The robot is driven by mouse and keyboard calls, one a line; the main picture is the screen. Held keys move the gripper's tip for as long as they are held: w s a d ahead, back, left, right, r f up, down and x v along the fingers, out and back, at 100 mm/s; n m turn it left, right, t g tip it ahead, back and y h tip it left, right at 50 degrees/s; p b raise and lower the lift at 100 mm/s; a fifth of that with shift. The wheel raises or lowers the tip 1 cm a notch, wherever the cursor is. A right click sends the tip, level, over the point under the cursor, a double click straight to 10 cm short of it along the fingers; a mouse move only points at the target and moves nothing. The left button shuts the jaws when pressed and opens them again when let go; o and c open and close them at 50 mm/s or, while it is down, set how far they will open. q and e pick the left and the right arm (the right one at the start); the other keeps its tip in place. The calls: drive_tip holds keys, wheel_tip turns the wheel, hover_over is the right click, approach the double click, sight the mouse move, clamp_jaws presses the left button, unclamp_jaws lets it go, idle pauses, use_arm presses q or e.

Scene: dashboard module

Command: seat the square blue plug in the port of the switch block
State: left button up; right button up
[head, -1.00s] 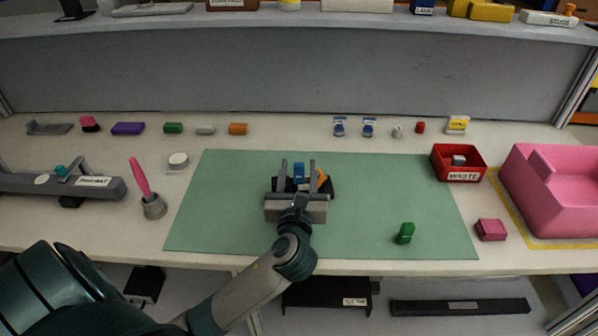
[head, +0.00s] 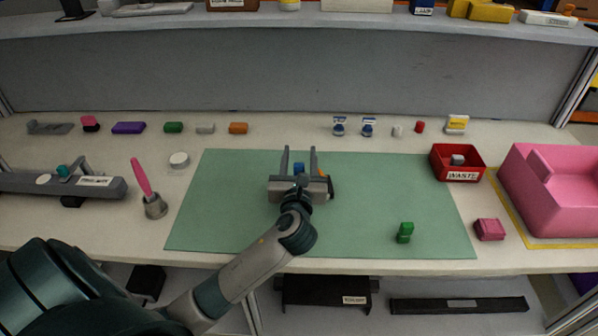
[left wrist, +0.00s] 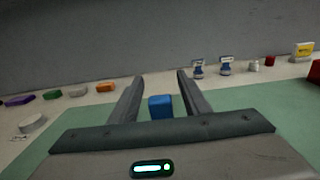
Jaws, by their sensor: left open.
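The square blue plug (head: 299,167) shows between the fingers of my left gripper (head: 299,151). In the left wrist view the plug (left wrist: 161,107) stands upright between the two fingers (left wrist: 158,88), with a gap on each side. The gripper is open and holds nothing. A dark block with an orange part (head: 331,186), probably the switch block, lies on the green mat and is mostly hidden behind my gripper. Its port is hidden, so I cannot tell how the plug sits in it. My right gripper is not in view.
A grey cup with a pink tool (head: 154,206) stands left.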

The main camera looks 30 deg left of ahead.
use_arm(q)
drive_tip(key=shift+c, duration=0.6)
clamp_jaws()
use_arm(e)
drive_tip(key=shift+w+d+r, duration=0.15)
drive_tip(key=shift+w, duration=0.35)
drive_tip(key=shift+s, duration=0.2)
use_arm(q)
drive_tip(key=shift+r, duration=0.5)
drive_tip(key=s+d+r, duration=0.3)
drive_tip(key=d+r, duration=0.7)
drive_tip(key=d, duration=0.1)
drive_tip(key=shift+s, duration=0.3)
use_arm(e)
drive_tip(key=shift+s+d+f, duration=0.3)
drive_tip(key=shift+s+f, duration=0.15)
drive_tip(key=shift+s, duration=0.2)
